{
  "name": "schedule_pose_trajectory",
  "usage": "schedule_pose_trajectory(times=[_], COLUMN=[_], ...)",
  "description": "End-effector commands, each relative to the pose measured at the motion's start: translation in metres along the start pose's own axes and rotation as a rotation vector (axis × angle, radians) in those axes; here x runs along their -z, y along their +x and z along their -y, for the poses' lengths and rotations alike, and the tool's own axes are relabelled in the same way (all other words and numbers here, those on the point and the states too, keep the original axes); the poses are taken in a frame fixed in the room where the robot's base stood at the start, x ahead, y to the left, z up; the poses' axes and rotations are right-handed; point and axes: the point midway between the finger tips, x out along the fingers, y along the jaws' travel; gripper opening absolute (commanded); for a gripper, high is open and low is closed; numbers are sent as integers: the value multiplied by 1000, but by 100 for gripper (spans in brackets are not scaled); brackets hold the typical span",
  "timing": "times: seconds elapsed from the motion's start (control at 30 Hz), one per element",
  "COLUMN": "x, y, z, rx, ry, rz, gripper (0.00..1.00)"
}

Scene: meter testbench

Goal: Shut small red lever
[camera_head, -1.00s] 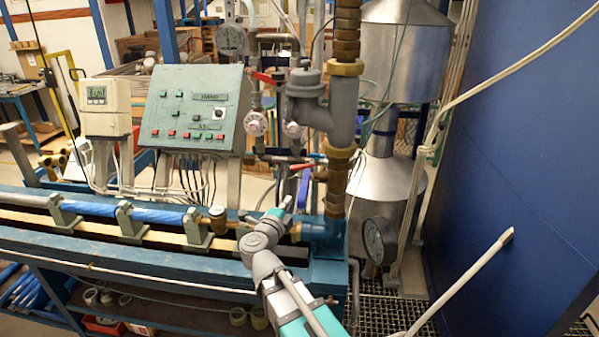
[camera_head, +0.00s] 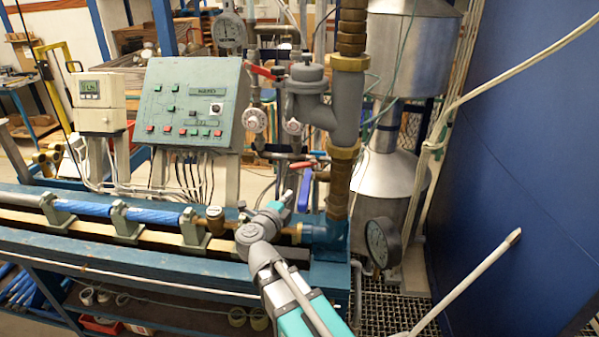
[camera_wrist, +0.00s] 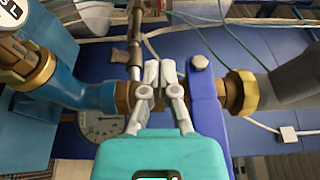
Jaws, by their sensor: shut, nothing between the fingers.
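A small red lever (camera_head: 303,165) sits on the pipework left of the brass vertical pipe in the head view, lying roughly level. Another red lever (camera_head: 265,73) sits higher up, beside the grey fitting. My gripper (camera_head: 287,197) is below the lower red lever and left of the blue lever (camera_head: 305,190). In the wrist view my gripper (camera_wrist: 160,73) is shut and empty, with its fingertips in front of a brass pipe fitting. The blue lever (camera_wrist: 205,100) stands just right of the fingers there. I cannot make out a red lever in the wrist view.
The green control panel (camera_head: 195,105) stands to the left. A pressure gauge (camera_head: 382,243) and the thick brass pipe (camera_head: 338,185) are right of my arm. In the wrist view, a blue pipe (camera_wrist: 85,92) and a grey pipe (camera_wrist: 290,85) flank the gripper.

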Motion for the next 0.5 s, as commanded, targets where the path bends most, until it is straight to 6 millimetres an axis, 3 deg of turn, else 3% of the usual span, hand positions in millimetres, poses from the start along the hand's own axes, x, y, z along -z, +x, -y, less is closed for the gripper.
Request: schedule_pose_trajectory(times=[0.27, 0.5], x=[1, 1], y=[7, 28], z=[0, 0], rx=[0, 0], ry=[0, 0], rz=[-4, -5], gripper=[0, 0])
